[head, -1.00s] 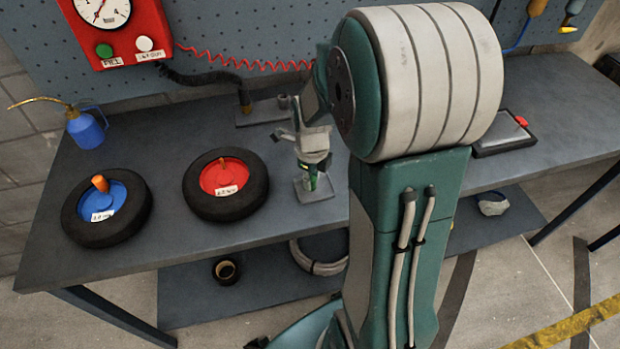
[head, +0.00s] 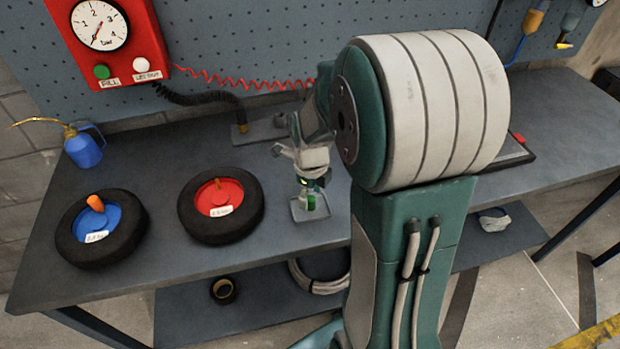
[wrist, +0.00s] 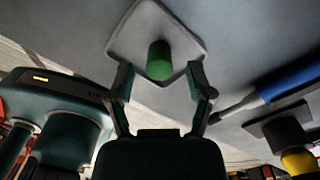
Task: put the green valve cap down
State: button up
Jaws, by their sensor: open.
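The green valve cap (wrist: 159,60) stands upright on a small grey square tray (wrist: 130,30) in the wrist view. My gripper (wrist: 163,80) is open, with one finger on each side below the cap in the picture and gaps between them and it. In the head view the cap (head: 311,202) shows as a small green spot on the tray (head: 298,212), which lies on the grey bench right of the red-hubbed wheel (head: 240,207). My gripper (head: 309,184) is just above it there. The fingertips are too small to tell apart in that view.
A blue-hubbed wheel (head: 110,238) and a blue oil can (head: 83,150) are at left on the bench. A red gauge box (head: 122,60) hangs on the pegboard behind. Another grey plate (head: 262,132) lies behind my gripper. Bare bench lies in front of the wheels.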

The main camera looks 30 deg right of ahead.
aim_at(308, 198)
notch_tip(308, 198, up, 10)
jog(key=s+a+r+n+t, duration=0.2)
jog(key=s+a+n, duration=0.3)
jog(key=n, duration=1)
jog(key=s+a+r+n+t, duration=0.3)
jog(key=s+a+r+n, duration=0.2)
jog(key=n, duration=1)
jog(key=s+a, duration=0.1)
jog(key=s, duration=0.1)
jog(key=shift+s+r+t, duration=0.2)
jog(key=shift+s+t, duration=0.1)
jog(key=shift+s, duration=0.05)
